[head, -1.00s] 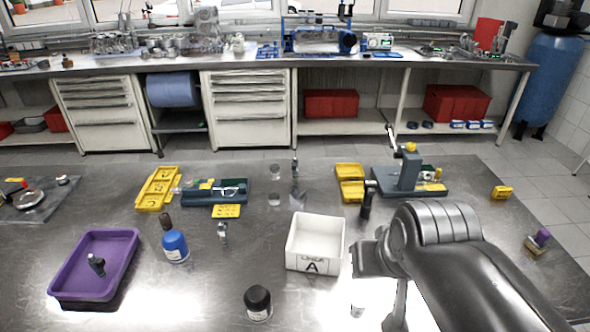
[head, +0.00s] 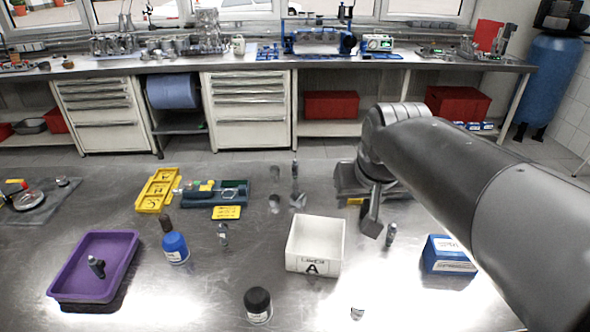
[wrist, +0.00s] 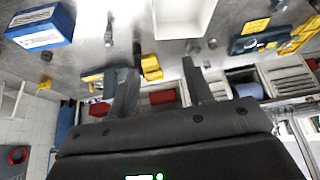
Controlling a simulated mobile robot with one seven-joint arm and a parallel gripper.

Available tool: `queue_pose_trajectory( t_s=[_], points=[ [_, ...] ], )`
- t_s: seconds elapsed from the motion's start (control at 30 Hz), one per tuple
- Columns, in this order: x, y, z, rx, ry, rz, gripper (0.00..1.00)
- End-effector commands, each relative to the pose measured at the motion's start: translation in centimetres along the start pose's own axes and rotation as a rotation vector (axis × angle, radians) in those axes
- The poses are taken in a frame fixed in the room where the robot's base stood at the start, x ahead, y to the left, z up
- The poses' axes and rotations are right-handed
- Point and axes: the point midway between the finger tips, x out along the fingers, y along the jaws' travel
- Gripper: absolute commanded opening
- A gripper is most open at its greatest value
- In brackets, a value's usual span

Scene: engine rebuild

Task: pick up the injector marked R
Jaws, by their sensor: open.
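Several small grey-and-black injector-like pieces stand about. One (head: 391,235) is right of the white bin, and it seems to be the piece in the wrist view (wrist: 108,30). One (head: 223,235) is left of the bin, one (head: 97,266) is in the purple tray, and a thin one (head: 295,169) stands at the back. No R can be read on any. My gripper (head: 371,222) is above the table just left of the right-hand piece, apart from it. In the wrist view my gripper (wrist: 160,78) has its fingers spread with nothing between them.
The white bin marked A (head: 314,247) and a blue box (head: 448,256) flank the right-hand piece. A purple tray (head: 125,262), blue bottle (head: 175,247) and black-capped jar (head: 258,303) stand left and front. Yellow trays (head: 157,190) lie behind. My arm hides the right rear.

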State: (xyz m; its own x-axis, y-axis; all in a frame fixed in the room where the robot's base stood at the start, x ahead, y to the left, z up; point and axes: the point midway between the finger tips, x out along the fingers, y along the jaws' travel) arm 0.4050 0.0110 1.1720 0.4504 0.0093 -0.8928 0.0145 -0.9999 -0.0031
Motion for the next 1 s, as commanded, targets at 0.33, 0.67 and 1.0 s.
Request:
queue_pose_trajectory(
  t_s=[0.33,0.67,1.0],
  points=[
    [5.3,-1.9,-12.1,-0.014,-0.028,-0.007,0.47],
    [13.7,-4.5,-21.3,-0.026,-0.051,-0.012,0.47],
    [24.1,-7.5,-27.4,-0.039,-0.071,-0.015,0.47]
  ],
)
